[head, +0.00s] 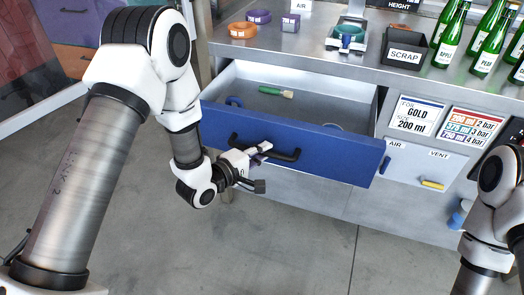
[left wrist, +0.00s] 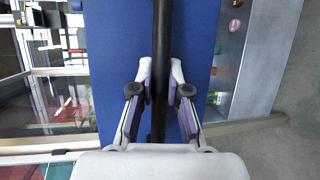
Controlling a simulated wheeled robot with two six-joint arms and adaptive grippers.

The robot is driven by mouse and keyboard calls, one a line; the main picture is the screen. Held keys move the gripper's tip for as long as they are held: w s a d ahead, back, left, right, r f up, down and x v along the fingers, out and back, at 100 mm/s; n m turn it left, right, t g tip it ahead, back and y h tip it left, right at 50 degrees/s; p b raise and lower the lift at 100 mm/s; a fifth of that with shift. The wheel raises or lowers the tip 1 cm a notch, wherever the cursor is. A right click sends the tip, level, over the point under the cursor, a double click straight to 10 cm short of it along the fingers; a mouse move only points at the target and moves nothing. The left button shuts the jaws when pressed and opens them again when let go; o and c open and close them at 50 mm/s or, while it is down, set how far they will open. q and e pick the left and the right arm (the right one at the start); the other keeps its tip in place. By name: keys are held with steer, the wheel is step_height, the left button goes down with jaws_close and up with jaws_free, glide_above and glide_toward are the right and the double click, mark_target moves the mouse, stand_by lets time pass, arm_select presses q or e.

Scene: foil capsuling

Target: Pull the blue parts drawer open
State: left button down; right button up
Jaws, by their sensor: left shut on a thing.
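The blue parts drawer (head: 335,152) stands pulled out from under the steel bench, with its inside showing. A black bar handle (head: 284,156) runs along its front. My left gripper (head: 262,150) is at the left part of the handle, shut on it. In the left wrist view the two fingers of the left gripper (left wrist: 161,72) lie on either side of the dark handle bar (left wrist: 162,30), in front of the blue drawer face (left wrist: 118,60). My right arm shows at the lower right of the head view, but its gripper is not visible.
A green-handled brush (head: 272,91) and a blue item (head: 234,101) lie in the drawer. The bench top (head: 290,50) holds a black SCRAP box (head: 404,52), green bottles (head: 488,52) and coloured rings (head: 243,29). Floor before the drawer is clear.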

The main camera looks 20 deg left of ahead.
stand_by(0.3)
arm_select(q)
steer(key=c, duration=1.1)
jaws_free()
steer(key=shift+c, duration=0.2)
steer(key=v, duration=0.7)
steer(key=shift+s, duration=0.15)
steer(key=shift+a, duration=0.1)
